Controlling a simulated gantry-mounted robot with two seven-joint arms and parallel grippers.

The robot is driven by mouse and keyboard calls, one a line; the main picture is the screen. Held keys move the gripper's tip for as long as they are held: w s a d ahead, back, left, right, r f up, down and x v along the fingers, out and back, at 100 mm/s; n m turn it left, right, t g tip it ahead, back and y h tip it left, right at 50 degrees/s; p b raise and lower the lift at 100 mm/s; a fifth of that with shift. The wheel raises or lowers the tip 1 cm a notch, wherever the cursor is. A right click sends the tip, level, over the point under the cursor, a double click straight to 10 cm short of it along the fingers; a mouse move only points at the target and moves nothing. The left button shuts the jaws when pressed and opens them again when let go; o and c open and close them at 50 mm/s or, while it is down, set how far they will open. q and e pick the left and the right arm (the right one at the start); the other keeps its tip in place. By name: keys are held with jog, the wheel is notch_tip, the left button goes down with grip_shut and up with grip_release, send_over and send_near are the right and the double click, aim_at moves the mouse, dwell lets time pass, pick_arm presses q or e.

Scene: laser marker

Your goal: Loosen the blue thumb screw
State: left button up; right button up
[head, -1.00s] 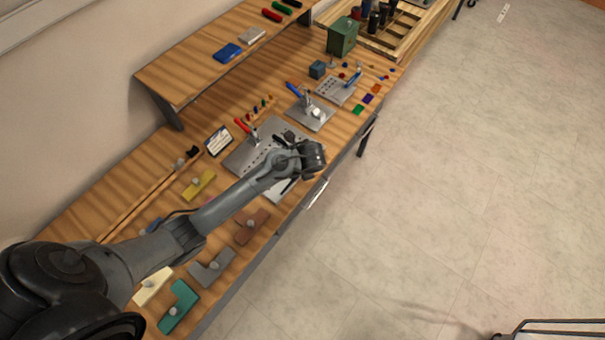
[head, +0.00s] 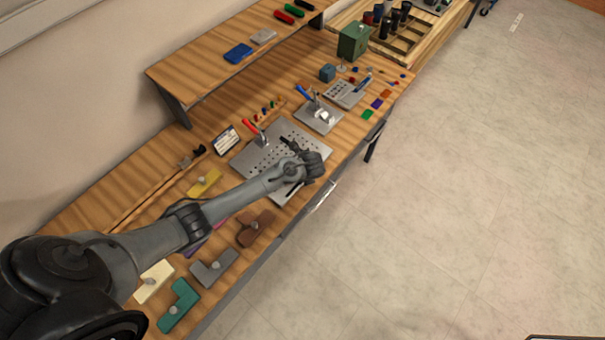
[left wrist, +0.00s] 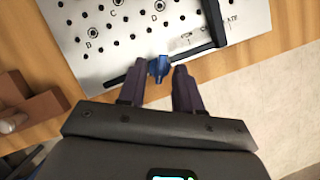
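My left gripper (left wrist: 159,72) is open, with one dark finger on each side of the screw. I cannot tell whether either finger touches it. In the head view my left wrist is over the front of the grey plate (head: 262,158) and hides the screw. My right gripper is not in view.
A brown block (head: 254,229) lies left of the plate, with yellow (head: 205,183), grey (head: 214,268) and teal (head: 180,305) pieces nearby. A red-handled clamp (head: 254,130) stands at the plate's back. A second clamp plate (head: 319,117) is further right. Open floor lies beyond the front edge.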

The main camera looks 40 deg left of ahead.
pick_arm(q)
jog(key=shift+c, duration=0.5)
grip_shut()
